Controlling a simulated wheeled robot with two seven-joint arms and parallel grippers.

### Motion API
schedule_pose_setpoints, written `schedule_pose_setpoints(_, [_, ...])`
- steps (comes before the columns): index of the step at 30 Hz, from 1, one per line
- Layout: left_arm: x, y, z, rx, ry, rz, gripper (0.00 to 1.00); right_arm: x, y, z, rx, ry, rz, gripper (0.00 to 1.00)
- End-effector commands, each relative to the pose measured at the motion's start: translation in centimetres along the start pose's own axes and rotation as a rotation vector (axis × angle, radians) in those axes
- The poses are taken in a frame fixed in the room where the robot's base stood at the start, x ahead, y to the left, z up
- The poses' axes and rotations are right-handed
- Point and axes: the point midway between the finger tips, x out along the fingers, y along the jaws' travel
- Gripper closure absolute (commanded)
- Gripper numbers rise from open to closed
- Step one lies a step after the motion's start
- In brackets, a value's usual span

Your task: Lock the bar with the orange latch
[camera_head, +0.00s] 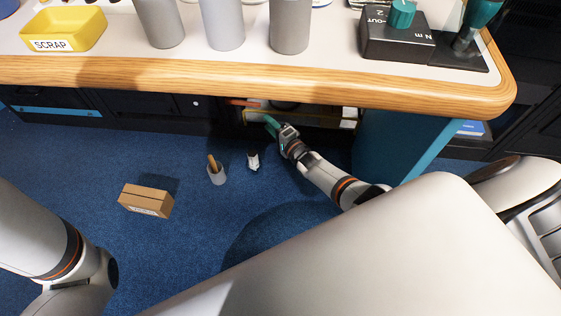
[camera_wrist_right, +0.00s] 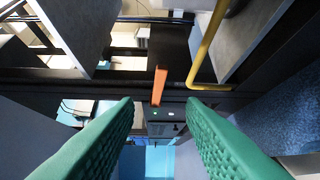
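The orange latch (camera_wrist_right: 160,86) shows in the right wrist view as a narrow orange piece on a dark frame, just beyond and between my fingertips. In the head view an orange-red piece (camera_head: 241,102) shows under the desk edge. A bent yellow bar (camera_wrist_right: 204,48) stands to the right of the latch in the wrist view; I cannot tell whether it is the bar to lock. My right gripper (camera_head: 271,125) reaches under the desk. Its green fingers (camera_wrist_right: 160,112) are spread with nothing between them, apart from the latch. My left gripper is out of view; only my left arm shows.
The wooden desk edge (camera_head: 300,85) runs above my right gripper. A teal panel (camera_head: 400,140) stands to its right. On the blue carpet are a cardboard box (camera_head: 146,201), a grey cup (camera_head: 217,175) and a small white item (camera_head: 253,160). A yellow SCRAP tray (camera_head: 62,28) sits on the desk.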

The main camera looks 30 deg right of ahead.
Motion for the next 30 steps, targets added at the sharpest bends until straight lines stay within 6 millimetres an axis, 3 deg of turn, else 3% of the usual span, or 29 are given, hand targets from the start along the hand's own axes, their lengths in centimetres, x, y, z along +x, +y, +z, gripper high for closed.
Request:
schedule_pose_setpoints(14, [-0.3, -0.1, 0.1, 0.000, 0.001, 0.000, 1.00, -3.2, -1.6, -4.1, -0.379, 0.014, -0.293, 0.64])
schedule_pose_setpoints(30, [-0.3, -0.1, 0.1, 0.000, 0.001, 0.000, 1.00, -11.2, -0.1, -7.7, -0.778, 0.195, -0.614, 0.64])
